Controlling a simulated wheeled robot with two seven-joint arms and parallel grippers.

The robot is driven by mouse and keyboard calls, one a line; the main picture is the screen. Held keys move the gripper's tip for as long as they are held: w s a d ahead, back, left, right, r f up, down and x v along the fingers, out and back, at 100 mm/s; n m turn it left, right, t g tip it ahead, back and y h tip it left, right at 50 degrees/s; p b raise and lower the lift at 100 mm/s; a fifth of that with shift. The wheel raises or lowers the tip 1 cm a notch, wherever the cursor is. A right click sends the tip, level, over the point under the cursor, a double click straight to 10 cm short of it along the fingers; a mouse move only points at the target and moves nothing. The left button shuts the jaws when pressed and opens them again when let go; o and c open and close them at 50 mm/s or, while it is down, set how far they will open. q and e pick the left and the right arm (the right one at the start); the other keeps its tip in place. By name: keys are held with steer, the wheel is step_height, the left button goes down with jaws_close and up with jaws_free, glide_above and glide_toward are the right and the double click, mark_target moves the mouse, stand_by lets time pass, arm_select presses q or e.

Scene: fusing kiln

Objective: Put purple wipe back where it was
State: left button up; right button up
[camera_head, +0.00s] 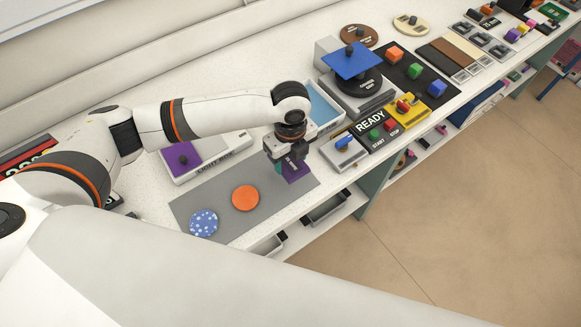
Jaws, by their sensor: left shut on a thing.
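My left gripper (288,168) is over the right end of the grey mat (222,212) and points down. It is shut on a purple piece, which I take to be the purple wipe (296,174); the fingers hide part of it. I cannot tell whether the wipe touches the mat. Another purple square (187,149) with a dark knob lies on the light box (214,152), behind the mat. My right gripper is not in view.
An orange disc (245,198) and a blue spotted disc (204,223) lie on the mat. A blue-lined tray (322,104) stands behind my gripper. A switch box (344,152) and READY panel (371,125) stand right of it. A blue square (352,61) sits on a round-topped device.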

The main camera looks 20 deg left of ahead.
mark_target(290, 163)
arm_select(q)
step_height(290, 163, down, 3)
steer(key=shift+f+p, duration=0.1)
steer(key=shift+p, duration=0.2)
step_height(290, 163, down, 4)
steer(key=shift+r+p, duration=0.25)
steer(key=shift+p, duration=0.15)
steer(key=o, duration=1.1)
steer(key=shift+f, duration=0.1)
steer(key=shift+o, duration=0.2)
step_height(290, 163, up, 11)
steer(key=b, duration=0.3)
steer(key=shift+r, duration=0.65)
